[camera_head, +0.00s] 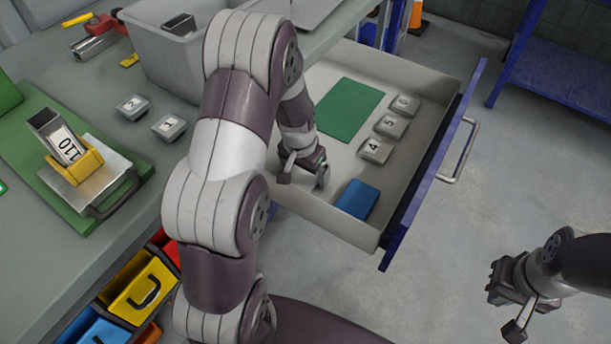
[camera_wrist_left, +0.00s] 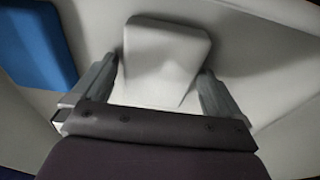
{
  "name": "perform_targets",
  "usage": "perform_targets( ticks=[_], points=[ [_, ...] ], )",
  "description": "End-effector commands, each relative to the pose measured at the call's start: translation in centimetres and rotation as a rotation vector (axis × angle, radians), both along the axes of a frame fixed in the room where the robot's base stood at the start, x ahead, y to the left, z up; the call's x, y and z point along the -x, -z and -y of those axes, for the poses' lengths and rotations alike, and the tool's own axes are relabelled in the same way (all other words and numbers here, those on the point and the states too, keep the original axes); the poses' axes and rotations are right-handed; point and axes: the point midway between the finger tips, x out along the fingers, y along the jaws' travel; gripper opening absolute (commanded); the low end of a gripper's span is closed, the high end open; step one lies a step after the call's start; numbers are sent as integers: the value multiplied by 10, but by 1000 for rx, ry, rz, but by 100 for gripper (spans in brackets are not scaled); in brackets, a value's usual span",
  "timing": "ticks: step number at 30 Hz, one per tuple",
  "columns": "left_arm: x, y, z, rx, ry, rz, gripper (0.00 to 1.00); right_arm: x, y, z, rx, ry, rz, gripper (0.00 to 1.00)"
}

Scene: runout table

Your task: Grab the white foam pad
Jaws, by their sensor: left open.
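The white foam pad (camera_wrist_left: 165,50) is a pale block with rounded corners on the light drawer floor in the left wrist view. My left gripper (camera_wrist_left: 160,90) is open, with one finger on each side of the pad's near part. Whether the fingers touch it I cannot tell. In the head view my left gripper (camera_head: 305,178) is low inside the open drawer (camera_head: 420,150), and I cannot make out the pad there; the arm and gripper cover that area. My right gripper (camera_head: 512,285) hangs over the floor at the right, away from the drawer; its jaws are not clear.
A blue block (camera_head: 357,198) lies in the drawer's near corner. Grey blocks numbered 4 (camera_head: 376,150), 5 and 6 line the drawer's right side beside a green mat (camera_head: 348,110). The worktop (camera_head: 60,260) is left, with a grey bin (camera_head: 170,55) on it.

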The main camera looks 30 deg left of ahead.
Motion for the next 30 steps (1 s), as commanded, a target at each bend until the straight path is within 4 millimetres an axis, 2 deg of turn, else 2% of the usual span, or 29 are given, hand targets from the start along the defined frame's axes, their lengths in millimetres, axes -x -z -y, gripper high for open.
perform_targets(
  ticks=[2,3,7,8,20,23,28,30],
  points=[
    [0,-1,0,0,0,0,100,0,-1,0,0,0,0,0],
    [0,-1,0,0,0,0,97,0,-1,0,0,0,0,0],
    [0,-1,0,0,0,0,54,0,-1,0,0,0,0,0],
    [0,-1,0,0,0,0,51,0,-1,0,0,0,0,0],
    [0,-5,0,0,0,0,50,0,-2,0,0,0,0,0],
    [0,-17,0,-1,1,2,50,0,-7,0,0,0,0,0],
    [-1,-49,1,-1,1,4,50,0,-17,0,0,0,0,0],
    [-1,-56,19,0,8,1,50,0,-20,0,0,0,0,0]
  ],
)
